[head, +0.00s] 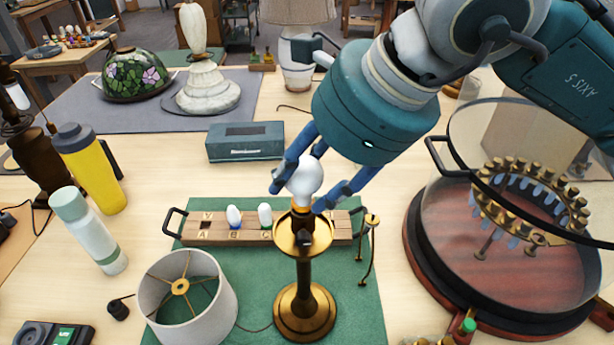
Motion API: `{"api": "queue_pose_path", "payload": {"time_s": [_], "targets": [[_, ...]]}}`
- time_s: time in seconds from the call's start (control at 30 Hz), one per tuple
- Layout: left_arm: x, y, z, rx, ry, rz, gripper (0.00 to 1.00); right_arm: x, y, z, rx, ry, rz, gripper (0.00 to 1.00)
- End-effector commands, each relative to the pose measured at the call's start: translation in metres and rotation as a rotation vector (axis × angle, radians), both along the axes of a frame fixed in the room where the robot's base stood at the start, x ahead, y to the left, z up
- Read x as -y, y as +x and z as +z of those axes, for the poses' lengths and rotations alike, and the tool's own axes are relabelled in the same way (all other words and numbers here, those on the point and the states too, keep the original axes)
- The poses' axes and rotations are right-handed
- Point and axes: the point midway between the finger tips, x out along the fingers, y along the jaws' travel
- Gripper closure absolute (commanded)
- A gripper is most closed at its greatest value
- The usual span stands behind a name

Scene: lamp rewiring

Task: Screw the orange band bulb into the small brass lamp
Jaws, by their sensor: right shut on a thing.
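The small brass lamp (304,303) stands upright on a green mat, with a wide cup below its socket. A white bulb (305,177) is upright at the lamp's top, directly over the socket. An orange-brown tone shows at its lower neck, but I cannot clearly make out the band. My right gripper (304,190) comes from the upper right and is shut on this bulb, with blue fingers on either side. How far the bulb's base sits in the socket cannot be told. My left gripper is not in view.
Behind the lamp is a wooden bulb rack (205,229) holding a blue-banded bulb (233,216) and a green-banded bulb (265,214). A white lampshade (214,317) lies left of the lamp. A glass-domed round case (425,250) stands right. Bottles (92,170) stand left.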

Motion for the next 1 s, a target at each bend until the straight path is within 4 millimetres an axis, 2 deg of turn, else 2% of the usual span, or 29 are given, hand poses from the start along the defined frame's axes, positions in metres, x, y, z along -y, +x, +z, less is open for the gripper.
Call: {"api": "queue_pose_path", "payload": {"time_s": [0.97,1.0], "targets": [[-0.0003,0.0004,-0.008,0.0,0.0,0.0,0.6,-0.0003,0.0003,-0.0024,0.001,0.001,0.0,0.78],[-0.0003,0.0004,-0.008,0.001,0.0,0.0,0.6,-0.0003,0.0003,-0.0024,0.001,0.002,0.0,0.6]]}}
